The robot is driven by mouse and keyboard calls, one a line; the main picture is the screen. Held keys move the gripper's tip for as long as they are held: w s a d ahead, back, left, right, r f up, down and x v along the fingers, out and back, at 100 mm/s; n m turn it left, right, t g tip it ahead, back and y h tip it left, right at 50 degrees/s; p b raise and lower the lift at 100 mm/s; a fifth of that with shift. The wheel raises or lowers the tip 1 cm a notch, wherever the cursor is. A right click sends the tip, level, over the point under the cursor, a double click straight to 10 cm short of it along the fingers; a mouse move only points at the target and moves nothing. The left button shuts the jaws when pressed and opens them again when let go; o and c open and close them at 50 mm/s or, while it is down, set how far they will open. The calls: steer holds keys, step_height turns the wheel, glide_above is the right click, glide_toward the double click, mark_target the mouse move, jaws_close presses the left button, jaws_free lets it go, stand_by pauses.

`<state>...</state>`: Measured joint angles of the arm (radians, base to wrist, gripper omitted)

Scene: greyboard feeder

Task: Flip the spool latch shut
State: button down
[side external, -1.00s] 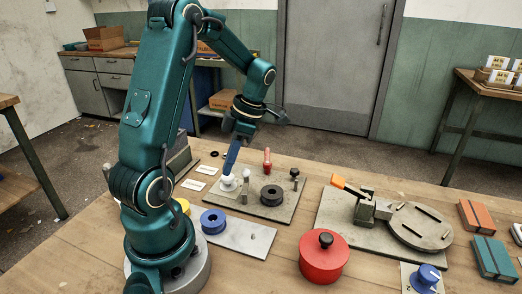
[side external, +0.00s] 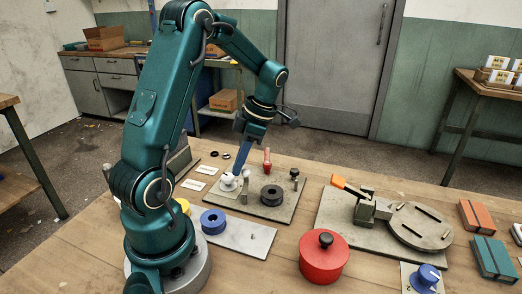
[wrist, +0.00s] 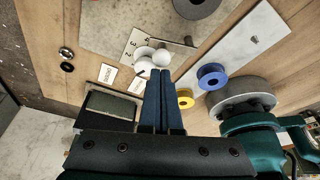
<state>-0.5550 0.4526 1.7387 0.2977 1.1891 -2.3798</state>
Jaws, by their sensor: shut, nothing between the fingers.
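My gripper (side external: 236,174) is shut and empty, pointing down, with its tips close to the white knob (side external: 228,182) on the grey feeder board (side external: 255,212). The wrist view shows the shut blue fingers (wrist: 164,74) just by two white round shapes (wrist: 158,57); I cannot tell whether they touch. A dark spool (side external: 271,194) lies on the board, right of the knob. A red handle (side external: 267,160) stands upright at the board's back edge. I cannot tell for sure which part is the spool latch.
A blue spool (side external: 213,221) sits on a light plate (side external: 250,241) in front. A red lidded pot (side external: 324,258) stands front right. Right of the feeder board is a plate with an orange-tipped lever (side external: 338,181) and round disc (side external: 415,227). White labels (side external: 195,185) lie on the left.

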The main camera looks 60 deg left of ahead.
mark_target(248, 180)
steer(key=shift+w+m+y, duration=0.3)
steer(key=shift+w+m, duration=0.05)
steer(key=shift+m, duration=0.65)
steer(key=shift+w+d+m+t, duration=0.15)
steer(key=shift+m+t, duration=0.15)
steer(key=shift+m, duration=0.3)
steer(key=m, duration=0.1)
steer(key=w+m+y, duration=0.1)
steer(key=m, duration=0.1)
steer(key=shift+d+t, duration=0.3)
steer(key=shift+t, duration=0.1)
steer(key=m, duration=0.2)
steer(key=w+d+m+t, duration=0.1)
steer(key=m, duration=0.1)
steer(key=shift+y, duration=0.4)
steer(key=shift+w+d+m+t, duration=0.1)
steer(key=shift+d+m+t, duration=0.2)
steer(key=shift+m, duration=0.5)
steer(key=shift+w+d+m+t, duration=0.1)
steer(key=shift+d+m+t, duration=0.15)
steer(key=shift+m, duration=0.55)
steer(key=shift+a, duration=0.1)
steer(key=shift+s, duration=0.85)
